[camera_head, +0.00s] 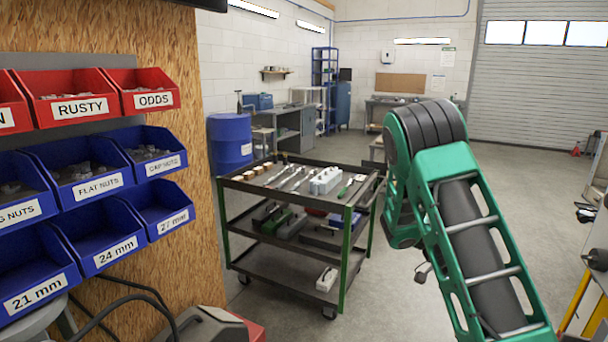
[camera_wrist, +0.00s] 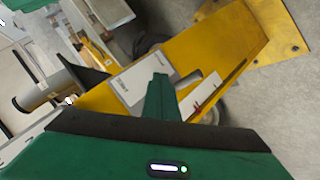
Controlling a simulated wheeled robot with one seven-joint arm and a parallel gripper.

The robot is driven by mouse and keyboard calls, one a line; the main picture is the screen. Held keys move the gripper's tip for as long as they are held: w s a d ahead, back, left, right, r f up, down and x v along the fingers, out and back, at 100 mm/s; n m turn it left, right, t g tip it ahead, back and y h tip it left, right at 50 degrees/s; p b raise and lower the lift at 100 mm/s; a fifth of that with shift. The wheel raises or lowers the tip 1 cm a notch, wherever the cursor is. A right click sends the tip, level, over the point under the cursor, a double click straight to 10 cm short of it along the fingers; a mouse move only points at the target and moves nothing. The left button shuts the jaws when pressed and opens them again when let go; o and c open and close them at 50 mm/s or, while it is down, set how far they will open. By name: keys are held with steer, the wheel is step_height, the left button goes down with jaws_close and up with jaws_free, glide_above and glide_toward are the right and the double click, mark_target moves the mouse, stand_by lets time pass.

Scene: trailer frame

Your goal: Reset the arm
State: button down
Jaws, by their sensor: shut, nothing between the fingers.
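My green and black arm is raised and bent on the right of the head view, in front of the open floor. Its end is not clearly visible there. In the wrist view, the dark green fingers of my gripper (camera_wrist: 160,90) are together and hold nothing. They show against a yellow metal part (camera_wrist: 215,45), with a pale grey labelled plate (camera_wrist: 135,82) beside them. I cannot tell whether they touch the yellow part.
A tool cart (camera_head: 285,268) with several tools stands left of my arm. Red bins (camera_head: 148,102) and blue bins (camera_head: 100,258) hang on a wooden panel at left. A blue barrel (camera_head: 229,143) stands behind. Yellow metalwork (camera_head: 572,308) is at lower right. Floor behind my arm is clear.

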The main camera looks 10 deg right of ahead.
steer(key=s+a+r+n+t+y, duration=0.6)
steer(key=s+a+r+n+t, duration=0.3)
steer(key=s, duration=0.5)
steer(key=a+r+n, duration=0.1)
steer(key=n, duration=0.1)
steer(key=shift+s+a+r+n+y, duration=0.2)
steer(key=shift+s+r+n+y, duration=0.1)
steer(key=shift+r+n, duration=0.1)
